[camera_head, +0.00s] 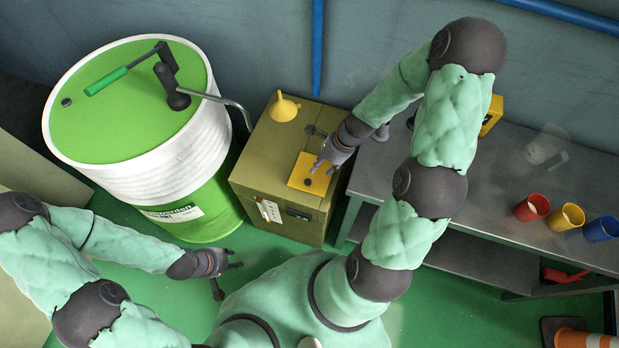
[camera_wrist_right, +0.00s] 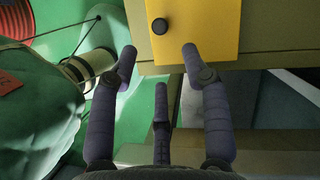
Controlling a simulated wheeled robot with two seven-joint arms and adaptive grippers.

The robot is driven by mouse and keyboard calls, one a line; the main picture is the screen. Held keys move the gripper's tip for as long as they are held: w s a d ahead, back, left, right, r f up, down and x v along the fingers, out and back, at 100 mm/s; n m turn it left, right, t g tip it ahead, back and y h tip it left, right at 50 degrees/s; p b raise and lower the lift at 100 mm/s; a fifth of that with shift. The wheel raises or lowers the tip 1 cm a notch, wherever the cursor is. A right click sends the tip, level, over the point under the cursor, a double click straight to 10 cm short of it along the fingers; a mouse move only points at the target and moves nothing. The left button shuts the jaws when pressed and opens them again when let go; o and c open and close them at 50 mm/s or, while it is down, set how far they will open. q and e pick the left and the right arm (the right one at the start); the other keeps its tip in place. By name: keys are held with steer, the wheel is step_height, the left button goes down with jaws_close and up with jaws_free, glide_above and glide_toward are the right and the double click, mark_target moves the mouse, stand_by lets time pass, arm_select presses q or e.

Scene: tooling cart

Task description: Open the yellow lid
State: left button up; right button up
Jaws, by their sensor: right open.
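The yellow lid (camera_head: 313,173) is a flat square panel with a dark knob, lying shut on top of an olive box (camera_head: 262,160). In the right wrist view the lid (camera_wrist_right: 205,30) fills the upper middle, and its dark knob (camera_wrist_right: 160,26) sits near its left edge. My right gripper (camera_head: 322,166) is over the lid; its fingers (camera_wrist_right: 160,70) are spread and empty, with the knob ahead of and between the tips. I cannot tell whether they touch the lid. My left gripper (camera_head: 236,260) is low in front of the drum, away from the box, its fingers apart and empty.
A yellow funnel (camera_head: 284,108) stands on the box's back corner. A green and white drum (camera_head: 140,130) with a hand pump is left of the box. A grey bench (camera_head: 490,190) at right carries red, yellow and blue cups (camera_head: 567,217). Green floor lies in front.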

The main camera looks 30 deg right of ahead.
mark_target(308, 181)
steer(key=b+x, duration=0.6)
steer(key=x, duration=0.4)
steer(key=shift+a+f, duration=0.1)
steer(key=shift+f, duration=0.15)
steer(key=shift+c, duration=0.3)
jaws_close()
